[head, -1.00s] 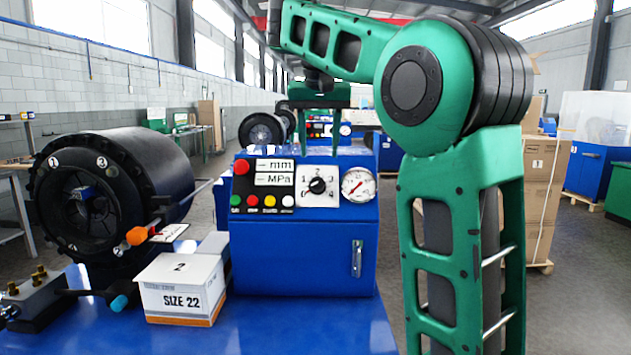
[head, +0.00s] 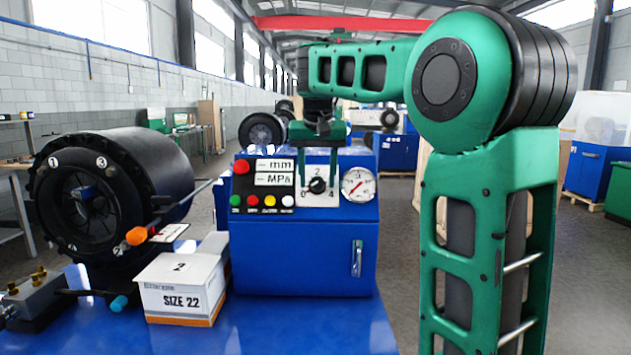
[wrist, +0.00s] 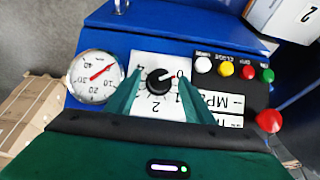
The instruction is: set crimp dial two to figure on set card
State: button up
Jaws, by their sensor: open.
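The crimp dial is a black knob (head: 317,185) on a white plate (head: 330,200) marked 0 to 4, on the front of a blue control cabinet (head: 305,250). In the wrist view the knob (wrist: 160,82) shows upside down, its white pointer mark toward 0. My gripper (head: 318,180) is open, its green fingers on either side of the knob; I cannot tell whether they touch it. The gripper (wrist: 158,100) holds nothing. A small white card (head: 170,233) stands by the crimping head at left; its writing is too small to read.
A round gauge (head: 358,184) is right of the dial; coloured buttons and a red knob (head: 241,167) are left. A white box (head: 181,290) reading SIZE 22 stands left of the cabinet. The black crimping head (head: 115,190) is farther left. More machines stand behind.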

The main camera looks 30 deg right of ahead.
jog(key=shift+d+f, duration=0.1)
jog(key=shift+f, duration=0.1)
jog(key=c, duration=1)
jog(key=shift+d, duration=0.1)
jog(key=shift+c, duration=0.2)
